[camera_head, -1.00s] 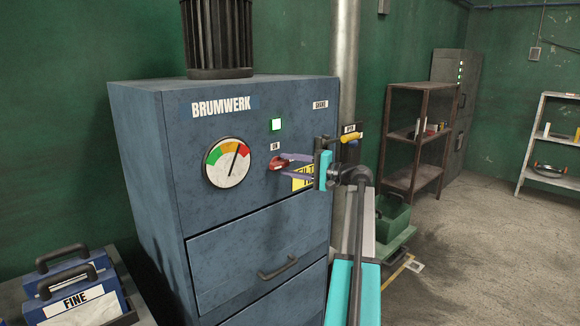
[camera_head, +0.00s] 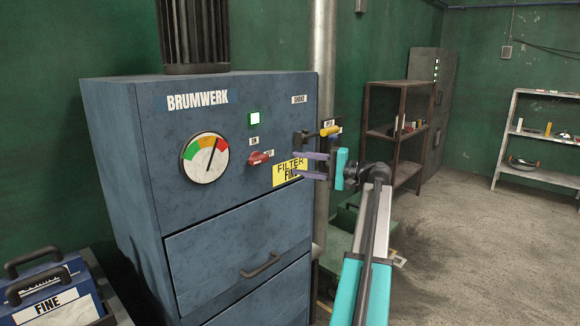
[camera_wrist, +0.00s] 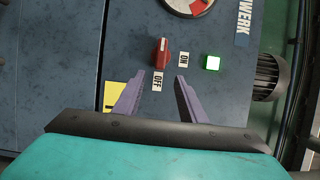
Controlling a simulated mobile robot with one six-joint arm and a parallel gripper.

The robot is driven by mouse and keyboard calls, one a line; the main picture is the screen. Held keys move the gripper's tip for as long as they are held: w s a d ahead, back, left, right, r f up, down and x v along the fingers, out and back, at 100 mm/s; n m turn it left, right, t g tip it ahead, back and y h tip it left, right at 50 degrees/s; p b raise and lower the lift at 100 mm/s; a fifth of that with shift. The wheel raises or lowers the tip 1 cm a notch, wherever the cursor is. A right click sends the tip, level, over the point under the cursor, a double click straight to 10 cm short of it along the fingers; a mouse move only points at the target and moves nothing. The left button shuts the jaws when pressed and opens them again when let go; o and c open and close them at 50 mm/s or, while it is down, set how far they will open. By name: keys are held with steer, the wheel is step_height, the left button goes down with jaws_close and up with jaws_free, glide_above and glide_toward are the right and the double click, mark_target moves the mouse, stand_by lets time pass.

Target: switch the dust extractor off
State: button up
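The dust extractor is a tall blue cabinet (camera_head: 215,222) marked BRUMWERK. Its red switch knob (camera_head: 259,158) lies lengthwise across the panel, in line with the OFF label to its right; the ON label is above it. In the wrist view, the knob (camera_wrist: 162,52) stands in line with OFF below it, but I cannot tell surely which end is its pointer. The lamp (camera_head: 254,119) glows green-white. The gauge (camera_head: 205,158) needle points up and slightly right. My gripper (camera_head: 296,164) is open and empty, its purple fingers apart, to the right of the knob and clear of it.
A yellow-handled lever (camera_head: 329,131) sits by the metal pipe (camera_head: 323,60). Blue FINE cartridges (camera_head: 45,295) stand at lower left. A rusty shelf (camera_head: 396,125) stands farther back; the floor at right is open.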

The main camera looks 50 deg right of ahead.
steer(key=shift+v, duration=1.05)
